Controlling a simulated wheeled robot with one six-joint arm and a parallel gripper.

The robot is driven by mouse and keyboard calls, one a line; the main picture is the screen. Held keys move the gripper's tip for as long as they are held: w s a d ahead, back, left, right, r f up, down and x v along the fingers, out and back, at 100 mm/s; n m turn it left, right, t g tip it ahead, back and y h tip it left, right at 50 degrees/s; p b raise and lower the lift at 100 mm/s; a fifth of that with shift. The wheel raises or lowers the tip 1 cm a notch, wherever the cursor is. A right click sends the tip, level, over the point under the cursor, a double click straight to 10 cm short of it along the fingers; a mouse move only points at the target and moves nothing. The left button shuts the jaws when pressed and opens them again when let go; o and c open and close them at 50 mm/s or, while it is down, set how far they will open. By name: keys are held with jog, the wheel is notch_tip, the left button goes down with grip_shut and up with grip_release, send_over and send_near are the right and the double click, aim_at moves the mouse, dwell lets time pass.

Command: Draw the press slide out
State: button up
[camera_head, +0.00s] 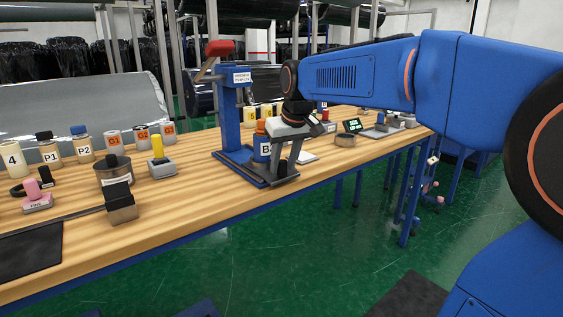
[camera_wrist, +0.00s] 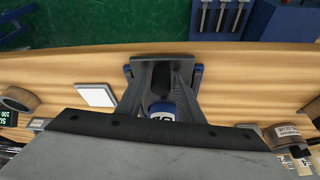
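The press (camera_head: 230,115) is a blue column with a red handle, standing on the bench. Its slide (camera_head: 283,175), with a dark grey front end, lies low at the base, near the bench's front edge. My gripper (camera_head: 287,164) points down over the slide's front end. In the wrist view its two grey fingers (camera_wrist: 160,78) are apart, at the slide's front end. Whether they touch or clamp it is unclear.
Right of my gripper are a round tin (camera_head: 345,140) and a small screen (camera_head: 353,125). The green floor (camera_head: 330,240) in front is open.

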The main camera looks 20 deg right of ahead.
jog(key=shift+o, duration=0.3)
jog(key=shift+r, duration=0.1)
jog(key=a+v, duration=0.1)
jog(key=v, duration=1.6)
jog(key=shift+d, duration=0.45)
jog(key=shift+r, duration=0.1)
jog(key=s+f, duration=0.8)
jog(key=f, duration=0.3)
jog(key=s+d+f+m, duration=0.1)
jog(key=s+f, duration=0.7)
jog(key=f, duration=0.3)
jog(key=s+f, duration=0.8)
jog(key=f, duration=0.3)
jog(key=shift+d+h, duration=0.3)
jog(key=shift+d, duration=0.05)
